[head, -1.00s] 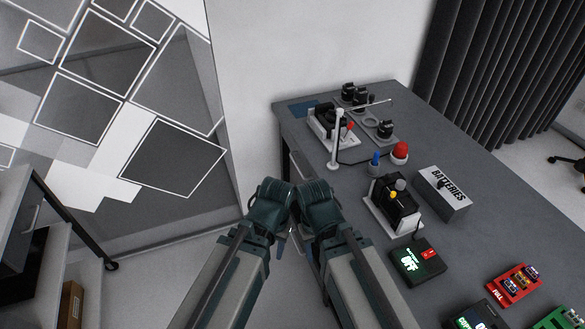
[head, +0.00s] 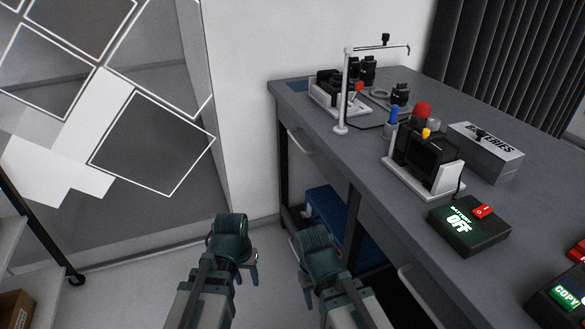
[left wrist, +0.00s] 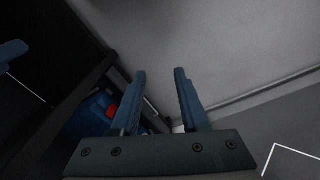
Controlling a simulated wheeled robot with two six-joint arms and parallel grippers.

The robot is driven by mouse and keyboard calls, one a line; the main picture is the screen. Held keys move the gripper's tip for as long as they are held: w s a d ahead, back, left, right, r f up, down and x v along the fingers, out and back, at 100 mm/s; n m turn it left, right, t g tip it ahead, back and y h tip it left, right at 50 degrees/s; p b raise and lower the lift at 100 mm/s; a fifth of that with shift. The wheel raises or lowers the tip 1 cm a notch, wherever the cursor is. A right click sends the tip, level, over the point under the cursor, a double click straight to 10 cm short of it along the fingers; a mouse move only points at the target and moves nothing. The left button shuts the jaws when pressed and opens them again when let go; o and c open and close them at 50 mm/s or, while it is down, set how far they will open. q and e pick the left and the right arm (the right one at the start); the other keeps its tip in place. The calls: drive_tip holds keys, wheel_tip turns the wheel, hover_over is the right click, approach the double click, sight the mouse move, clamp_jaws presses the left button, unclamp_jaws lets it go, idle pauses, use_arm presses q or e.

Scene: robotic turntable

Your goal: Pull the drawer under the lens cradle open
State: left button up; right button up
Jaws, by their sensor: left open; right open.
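The grey workbench (head: 345,165) has a pale bar handle (head: 301,144) on its front below the far end, on a drawer front that looks shut. Above that end stand dark lens-like cylinders (head: 368,70) and a white cradle-like stand (head: 335,108); I cannot tell for sure which is the lens cradle. My left gripper (head: 246,280) is open and empty, low in front of the bench and left of the handle. The left wrist view shows its two fingers (left wrist: 161,75) apart with nothing between. My right gripper (head: 302,284) is open, below the handle; its fingers are partly hidden.
A second handle (head: 412,290) is on the nearer bench front. A blue box (head: 340,225) sits under the bench; blue also shows in the left wrist view (left wrist: 90,115).

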use_arm(q)
drive_tip(key=w+d+f+n+t+h+b, duration=0.1)
drive_tip(key=w+d+f+h+b, duration=0.15)
drive_tip(key=w+f+b, duration=0.35)
drive_tip(key=w+d+r+n+t+h+b, duration=0.1)
drive_tip(key=w+d+r+t+h, duration=0.1)
drive_tip(key=w+d+h, duration=0.3)
drive_tip(key=w+a+r+n+t+h, duration=0.35)
drive_tip(key=w+r+t, duration=0.25)
drive_tip(key=w+r, duration=0.35)
drive_tip(key=w+a+r+n+t+h, duration=0.25)
drive_tip(key=w+r+n+t, duration=0.25)
drive_tip(key=w+r, duration=0.45)
drive_tip(key=p+x, duration=0.1)
drive_tip(key=x, duration=0.5)
drive_tip(key=s+d+r+p+x, duration=0.1)
drive_tip(key=x, duration=0.6)
drive_tip(key=shift+d+r, duration=0.35)
drive_tip(key=shift+r, duration=0.05)
use_arm(e)
wheel_tip(320, 180, down, 7)
drive_tip(key=shift+r, duration=0.2)
use_arm(q)
clamp_jaws()
drive_tip(key=shift+s, duration=0.1)
